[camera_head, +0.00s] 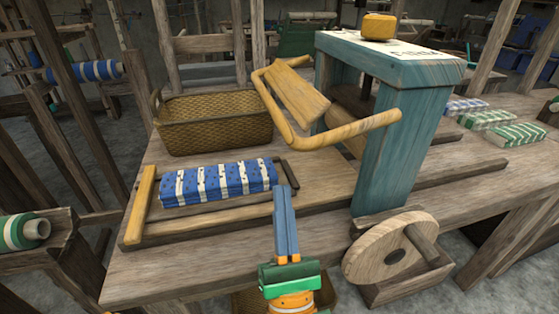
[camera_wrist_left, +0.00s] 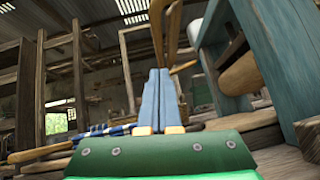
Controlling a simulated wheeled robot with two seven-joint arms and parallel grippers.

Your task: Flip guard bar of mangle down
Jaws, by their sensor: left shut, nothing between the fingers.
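The mangle (camera_head: 385,150) is a blue-green wooden frame on the wooden table. Its guard bar (camera_head: 345,133) is a yellow U-shaped wooden bar that sticks out to the left of the frame, raised above the table. A flat yellow board (camera_head: 297,93) lies inside the U. In the left wrist view yellow wooden parts (camera_wrist_left: 166,22) show beyond and above my fingertips; the mangle post (camera_wrist_left: 268,55) is at the right. My left gripper (camera_head: 283,190) has blue fingers pressed together, pointing up and away, in front of and below the guard bar, apart from it. My right gripper is out of view.
Folded blue-and-white cloth (camera_head: 220,182) lies on a tray with a yellow end bar (camera_head: 140,205). A wicker basket (camera_head: 210,120) stands behind it. A wooden wheel (camera_head: 385,250) is at the front right. Several striped cloths lie right of the mangle. A yellow block (camera_head: 379,27) sits on top.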

